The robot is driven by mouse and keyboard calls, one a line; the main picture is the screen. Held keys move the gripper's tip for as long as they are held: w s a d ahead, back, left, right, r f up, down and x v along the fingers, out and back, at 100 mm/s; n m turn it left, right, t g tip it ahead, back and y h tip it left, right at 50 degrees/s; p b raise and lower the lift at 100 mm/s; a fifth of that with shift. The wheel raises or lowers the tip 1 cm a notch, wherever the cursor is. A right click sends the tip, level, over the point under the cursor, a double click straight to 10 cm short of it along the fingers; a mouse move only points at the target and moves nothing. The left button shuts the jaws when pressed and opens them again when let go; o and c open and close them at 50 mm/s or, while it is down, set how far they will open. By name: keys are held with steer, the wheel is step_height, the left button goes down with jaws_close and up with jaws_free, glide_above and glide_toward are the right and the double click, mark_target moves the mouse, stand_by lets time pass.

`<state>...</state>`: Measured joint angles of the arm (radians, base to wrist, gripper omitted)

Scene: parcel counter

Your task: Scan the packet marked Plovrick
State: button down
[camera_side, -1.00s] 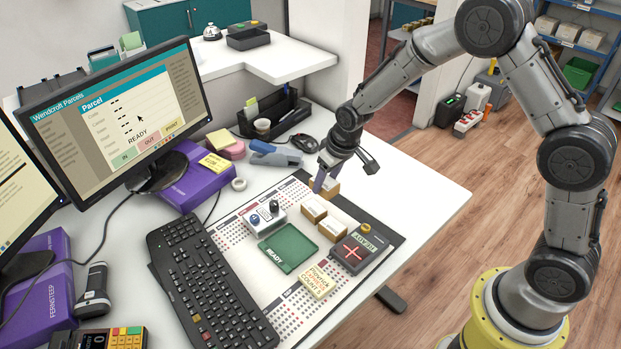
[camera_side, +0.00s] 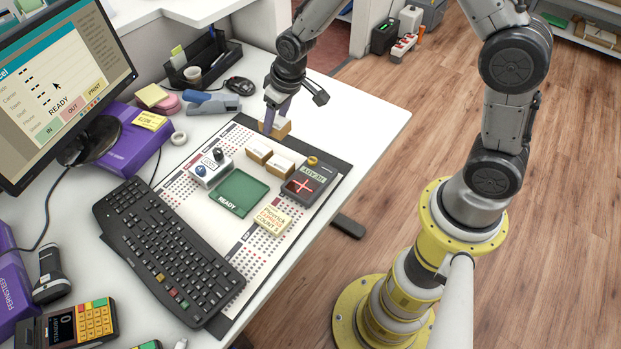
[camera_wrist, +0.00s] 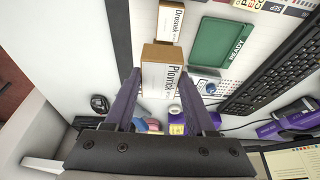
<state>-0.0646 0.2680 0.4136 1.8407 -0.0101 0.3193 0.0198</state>
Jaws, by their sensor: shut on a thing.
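The packet (camera_wrist: 160,76) is a small brown box whose white label reads "Plovrick", partly cut off in the wrist view. My gripper (camera_wrist: 158,92) is shut on it, one purple finger on each side. In the side view my gripper (camera_side: 277,113) points down at the back of the mat, with the packet (camera_side: 281,127) partly hidden behind the fingers. I cannot tell whether the packet is clear of the mat. A green pad (camera_side: 240,192) reading "READY" lies empty nearer the front. A dark device (camera_side: 315,178) with a red cross stands right of it.
Two similar packets (camera_side: 259,151) stand between my gripper and the pad; one label (camera_wrist: 181,22) seems to read "Dronnek". A grey knobbed box (camera_side: 208,169) is left of the pad. A yellow note (camera_side: 271,218) naming Plovrick lies in front. A keyboard (camera_side: 165,245) fills the left.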

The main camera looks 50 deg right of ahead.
stand_by(0.3)
steer(key=shift+s+f, duration=0.1)
steer(key=shift+s, duration=0.05)
steer(key=s+a+r, duration=0.2)
steer(key=s+a, duration=0.1)
steer(key=s, duration=0.7)
steer(key=shift+a+f, duration=0.1)
steer(key=shift+f, duration=4.05)
step_height(320, 180, up, 9)
